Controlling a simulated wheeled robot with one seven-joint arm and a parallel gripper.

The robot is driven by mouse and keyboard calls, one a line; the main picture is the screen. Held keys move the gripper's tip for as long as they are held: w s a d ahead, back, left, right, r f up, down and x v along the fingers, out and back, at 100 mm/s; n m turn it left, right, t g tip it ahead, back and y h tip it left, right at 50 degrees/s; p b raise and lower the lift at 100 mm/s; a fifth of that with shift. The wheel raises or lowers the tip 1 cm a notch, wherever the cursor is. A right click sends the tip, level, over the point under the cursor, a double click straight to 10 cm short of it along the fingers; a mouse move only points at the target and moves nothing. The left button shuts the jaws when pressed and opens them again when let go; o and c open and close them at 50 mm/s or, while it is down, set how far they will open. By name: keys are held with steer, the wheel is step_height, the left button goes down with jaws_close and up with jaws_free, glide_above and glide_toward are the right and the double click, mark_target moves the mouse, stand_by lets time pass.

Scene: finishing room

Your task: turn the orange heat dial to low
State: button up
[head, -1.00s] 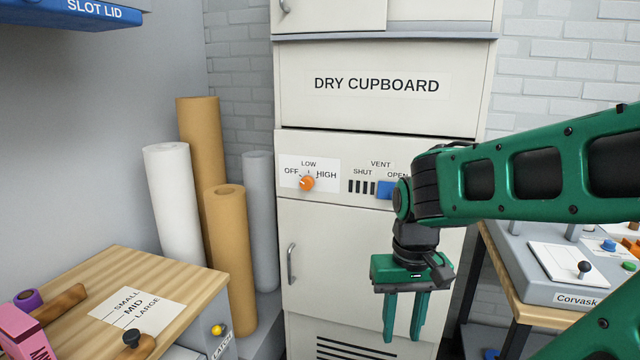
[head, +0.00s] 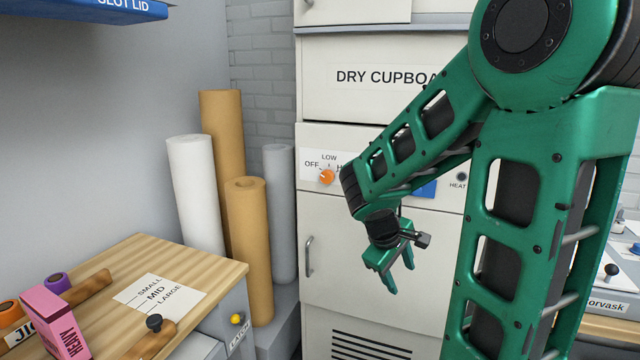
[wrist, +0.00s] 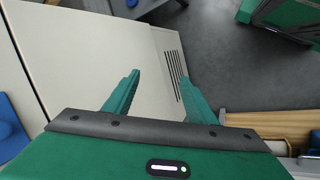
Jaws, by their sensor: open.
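The orange heat dial (head: 327,177) is on the front panel of the dry cupboard (head: 400,80), below LOW and between OFF and a partly covered HIGH label. Its pointer seems to face up and left, towards OFF, but it is small. My gripper (head: 401,280) is open and empty, pointing downward in front of the cupboard's lower door, below and right of the dial and apart from it. In the wrist view my open fingers (wrist: 159,78) show against the cupboard front and floor; the dial is not visible there. My arm hides part of the panel.
A blue vent slider (head: 425,190) sits right of the dial, partly behind my arm. Tall rolls (head: 246,250) stand left of the cupboard. A wooden-topped bench (head: 220,277) is at front left. The lower door has a handle (head: 309,257).

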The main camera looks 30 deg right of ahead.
steer(key=w+d+r+n+t+h, duration=0.1)
steer(key=w+n+h, duration=0.25)
steer(key=w, duration=0.35)
steer(key=n+t+h, duration=0.5)
steer(key=n+t, duration=0.5)
steer(key=n, duration=0.5)
glide_toward(326, 178)
steer(key=x, duration=0.9)
steer(key=shift+f, duration=0.1)
steer(key=c, duration=1)
steer(key=shift+a, duration=0.25)
steer(key=shift+c, duration=0.2)
steer(key=shift+d, duration=0.15)
